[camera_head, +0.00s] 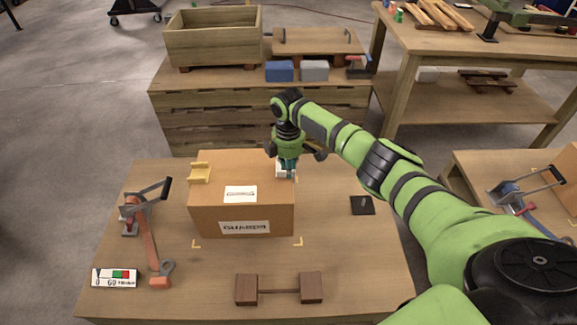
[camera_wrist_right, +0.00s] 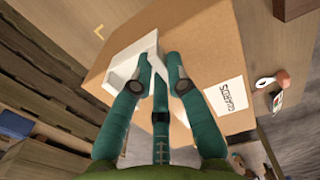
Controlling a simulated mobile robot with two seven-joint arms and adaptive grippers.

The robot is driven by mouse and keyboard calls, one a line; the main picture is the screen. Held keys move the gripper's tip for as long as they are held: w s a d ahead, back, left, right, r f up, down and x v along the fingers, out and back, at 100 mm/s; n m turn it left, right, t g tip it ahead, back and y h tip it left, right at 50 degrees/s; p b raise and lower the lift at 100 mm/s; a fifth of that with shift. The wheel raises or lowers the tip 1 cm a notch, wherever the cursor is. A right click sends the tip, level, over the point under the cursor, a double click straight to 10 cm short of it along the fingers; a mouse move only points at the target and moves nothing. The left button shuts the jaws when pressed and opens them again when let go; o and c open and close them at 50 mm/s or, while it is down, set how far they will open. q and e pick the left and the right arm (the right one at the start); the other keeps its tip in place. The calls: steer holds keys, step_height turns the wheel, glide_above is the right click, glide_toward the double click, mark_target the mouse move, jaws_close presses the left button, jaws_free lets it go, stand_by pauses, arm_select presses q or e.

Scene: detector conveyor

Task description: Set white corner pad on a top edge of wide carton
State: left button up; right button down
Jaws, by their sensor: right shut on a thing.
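The wide carton (camera_head: 215,215) is a brown box standing on the near wooden table, with a white label on top and another on its front. The white corner pad (camera_head: 283,165) is at the carton's far right top edge, partly hidden by my right gripper (camera_head: 288,173). In the right wrist view my right gripper (camera_wrist_right: 162,75) is shut on the white corner pad (camera_wrist_right: 128,62). The pad lies against the carton's (camera_wrist_right: 215,45) edge there; whether it is fully seated I cannot tell. A yellow corner pad (camera_head: 200,172) sits on the carton's left top edge. My left gripper is not in view.
An orange strap tool (camera_head: 150,240) lies left of the carton, and a brown wooden two-block piece (camera_head: 279,289) in front. A small black plate (camera_head: 362,205) lies to the right. A wooden crate (camera_head: 213,42) stands on the bench behind.

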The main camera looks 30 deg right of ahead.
steer(key=shift+f+b, duration=0.7)
steer(key=shift+f, duration=0.4)
steer(key=c, duration=1.1)
jaws_free()
steer(key=shift+c, duration=0.2)
steer(key=shift+r, duration=0.1)
step_height(320, 180, up, 12)
